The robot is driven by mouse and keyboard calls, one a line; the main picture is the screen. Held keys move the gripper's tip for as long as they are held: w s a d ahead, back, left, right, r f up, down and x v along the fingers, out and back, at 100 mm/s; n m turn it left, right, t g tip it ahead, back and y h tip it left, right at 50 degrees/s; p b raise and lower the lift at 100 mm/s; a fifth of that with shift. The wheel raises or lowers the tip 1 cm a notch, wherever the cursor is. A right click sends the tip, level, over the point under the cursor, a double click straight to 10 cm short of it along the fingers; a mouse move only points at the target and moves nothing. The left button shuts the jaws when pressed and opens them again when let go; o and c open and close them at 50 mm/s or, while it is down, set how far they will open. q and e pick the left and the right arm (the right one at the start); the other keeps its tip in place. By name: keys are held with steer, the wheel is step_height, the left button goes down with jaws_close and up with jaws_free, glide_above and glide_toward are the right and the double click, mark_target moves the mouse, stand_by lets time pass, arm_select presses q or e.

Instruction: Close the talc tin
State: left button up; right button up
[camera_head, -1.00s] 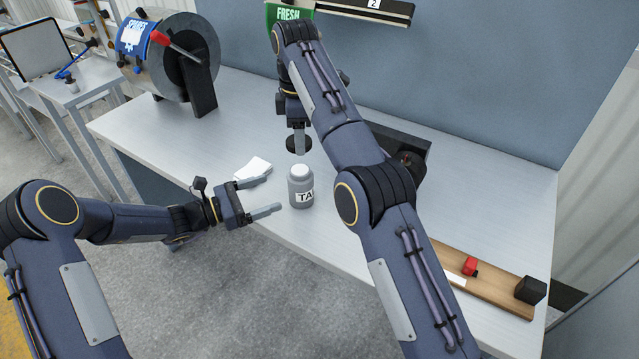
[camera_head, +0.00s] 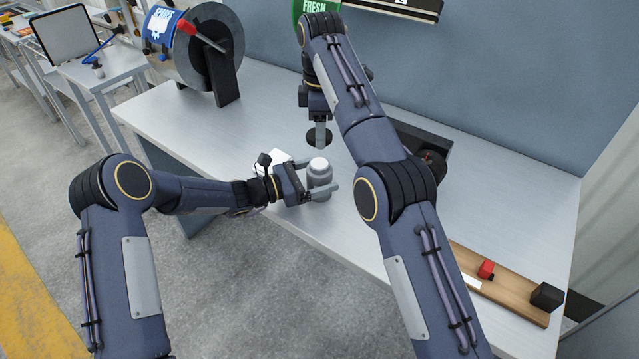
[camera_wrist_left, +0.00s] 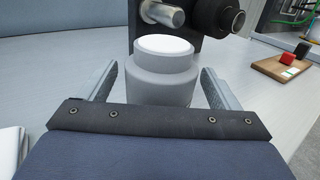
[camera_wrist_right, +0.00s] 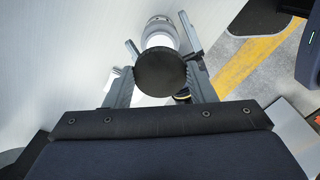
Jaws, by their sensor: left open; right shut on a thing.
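The talc tin (camera_head: 319,178) is a grey round tin with a white top, upright on the table near its front edge. My left gripper (camera_head: 324,176) is open, with one finger on each side of the tin. In the left wrist view the tin (camera_wrist_left: 162,82) stands between the spread fingers, with gaps visible. My right gripper (camera_head: 319,128) is shut on a round black lid (camera_head: 313,138), held above and slightly behind the tin. In the right wrist view the lid (camera_wrist_right: 160,72) partly covers the tin (camera_wrist_right: 158,32).
A white card or cloth (camera_head: 272,156) lies behind my left gripper. A large reel (camera_head: 212,50) stands at the back left. A dark fixture (camera_head: 428,142) stands right of the tin, behind my right arm. A wooden board (camera_head: 500,295) with red and black blocks lies at the right.

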arm_select(q)
steer(key=shift+x, duration=1)
steer(key=c, duration=1.4)
steer(key=shift+c, duration=0.2)
arm_select(e)
glide_above(321, 163)
steer(key=shift+f, duration=2.5)
steer(key=shift+f, duration=0.1)
steer(key=shift+f, duration=0.8)
steer(key=shift+f, duration=0.55)
